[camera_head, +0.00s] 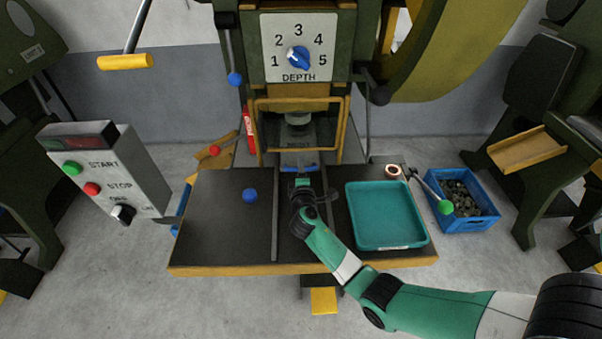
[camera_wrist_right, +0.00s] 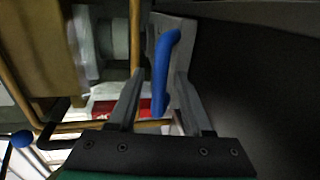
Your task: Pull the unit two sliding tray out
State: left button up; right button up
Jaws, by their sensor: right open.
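The sliding tray (camera_wrist_right: 177,32) is a grey plate at the mouth of the press, with a blue bar handle (camera_wrist_right: 163,75) on its front. In the head view the blue handle (camera_head: 287,169) shows just in front of the press opening, partly hidden by my right gripper (camera_head: 302,176). In the right wrist view the open fingers of my right gripper (camera_wrist_right: 159,92) stand on both sides of the handle, with gaps visible. My left gripper is not in view.
The dark table (camera_head: 215,220) carries a blue ball knob (camera_head: 250,195), guide rails (camera_head: 275,225), a teal tray (camera_head: 388,244) and a copper ring (camera_head: 393,171). A blue crate (camera_head: 463,226) stands right. A control box (camera_head: 104,170) stands left. A yellow guard frame (camera_head: 257,125) surrounds the press opening.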

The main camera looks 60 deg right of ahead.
jog(key=shift+c, duration=0.3)
grip_shut()
dwell(1.2)
